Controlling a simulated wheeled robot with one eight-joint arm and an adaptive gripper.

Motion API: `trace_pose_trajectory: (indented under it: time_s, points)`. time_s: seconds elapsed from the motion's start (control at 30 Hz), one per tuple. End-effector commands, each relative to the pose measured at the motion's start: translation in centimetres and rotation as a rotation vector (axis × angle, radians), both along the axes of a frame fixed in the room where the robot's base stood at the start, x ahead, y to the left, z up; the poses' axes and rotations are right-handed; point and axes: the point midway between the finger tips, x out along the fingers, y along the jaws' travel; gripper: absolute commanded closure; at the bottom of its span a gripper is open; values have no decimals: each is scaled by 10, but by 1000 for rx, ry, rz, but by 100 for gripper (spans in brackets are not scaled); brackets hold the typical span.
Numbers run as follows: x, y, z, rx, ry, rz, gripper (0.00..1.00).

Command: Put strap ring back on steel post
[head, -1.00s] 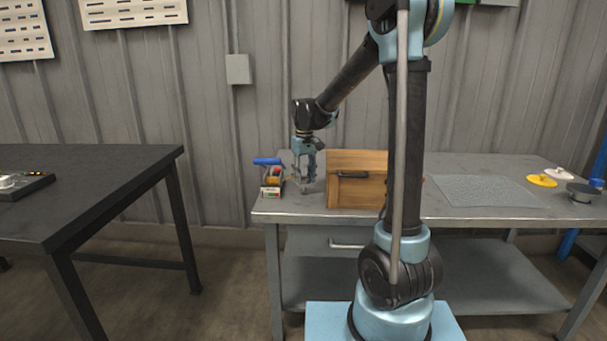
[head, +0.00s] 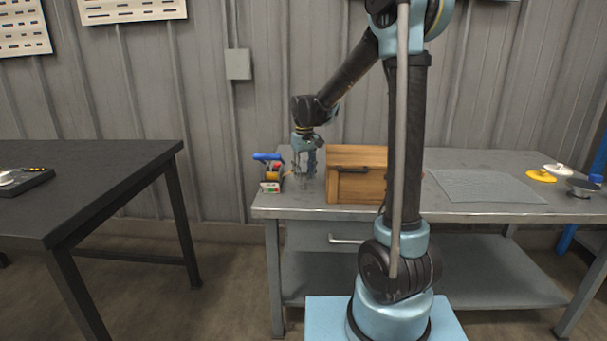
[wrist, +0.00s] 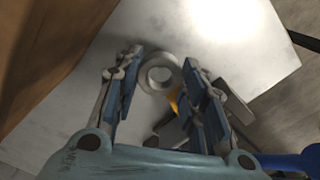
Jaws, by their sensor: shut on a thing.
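My gripper (head: 304,172) points down over the left end of the grey metal workbench, between small coloured items and a wooden box. In the wrist view its two fingers (wrist: 162,88) stand apart on either side of a pale grey ring (wrist: 160,59), which I take to be the strap ring, and are shut on it. The ring is seen from above with its round hole facing me. I cannot tell whether it touches the bench. In the head view the ring is too small to make out. I cannot pick out the steel post with certainty.
The wooden box (head: 358,190) stands close right of my gripper. Left of it are a blue-handled item (head: 267,157) and small coloured items. A grey mat (head: 485,187), a yellow disc (head: 541,175) and a white disc (head: 557,169) lie farther right. A dark table (head: 90,185) stands left.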

Motion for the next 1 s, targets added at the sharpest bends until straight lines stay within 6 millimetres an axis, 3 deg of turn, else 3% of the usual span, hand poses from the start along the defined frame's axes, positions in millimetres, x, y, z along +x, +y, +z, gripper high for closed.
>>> trace_pose_trajectory:
  time_s: [1.0]
  points:
    - [0,1,-11,0,0,1,83]
